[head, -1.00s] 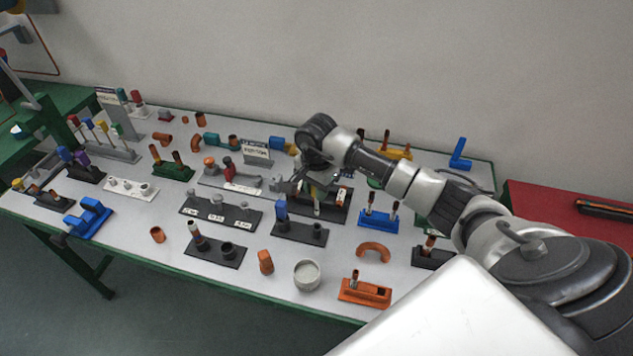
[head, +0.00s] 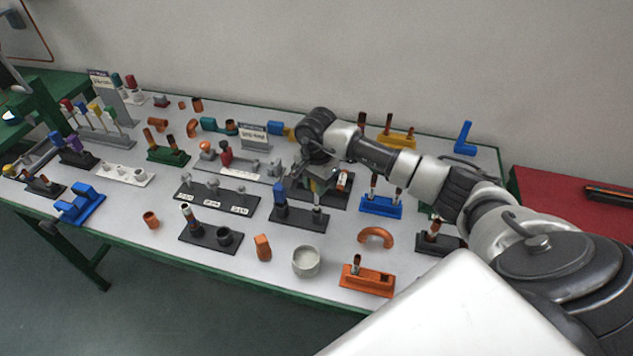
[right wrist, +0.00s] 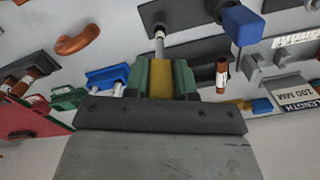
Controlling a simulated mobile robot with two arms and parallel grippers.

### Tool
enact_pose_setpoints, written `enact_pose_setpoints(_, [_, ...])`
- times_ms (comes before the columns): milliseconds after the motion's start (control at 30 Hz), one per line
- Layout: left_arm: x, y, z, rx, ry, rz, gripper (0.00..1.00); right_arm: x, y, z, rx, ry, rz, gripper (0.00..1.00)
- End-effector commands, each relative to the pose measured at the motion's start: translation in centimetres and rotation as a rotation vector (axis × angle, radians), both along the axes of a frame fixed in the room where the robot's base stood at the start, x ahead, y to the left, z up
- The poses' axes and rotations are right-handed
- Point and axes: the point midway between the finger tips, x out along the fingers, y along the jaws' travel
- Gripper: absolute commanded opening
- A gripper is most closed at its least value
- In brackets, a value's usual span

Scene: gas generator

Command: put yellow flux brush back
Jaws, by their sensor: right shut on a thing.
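My right gripper (head: 318,184) is shut on the yellow handle of the flux brush (right wrist: 159,82), which shows between the green fingers in the right wrist view. The brush's pale shaft runs from the handle to the right part of a dark two-place stand (head: 308,227). Its tip meets the holder there; I cannot tell how deep it sits. A blue-handled brush (head: 280,193) stands in the left place of the same stand, close beside the gripper; its blue handle also shows in the right wrist view (right wrist: 243,25). My left gripper is not in view.
A blue stand (head: 380,207) with two upright pieces is to the right of the gripper. A dark labelled rack (head: 218,197) is to the left. An orange elbow (head: 376,236) and a grey cup (head: 306,262) lie nearer the front. The table is crowded.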

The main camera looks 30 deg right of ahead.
Motion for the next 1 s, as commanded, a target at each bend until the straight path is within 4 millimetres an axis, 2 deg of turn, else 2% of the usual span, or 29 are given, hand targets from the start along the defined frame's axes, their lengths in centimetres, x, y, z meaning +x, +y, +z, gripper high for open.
enact_pose_setpoints(1000, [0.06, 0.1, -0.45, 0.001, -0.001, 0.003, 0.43, 0.01, 0.0, 0.06, 0.0, 0.0, -0.001, 0.08])
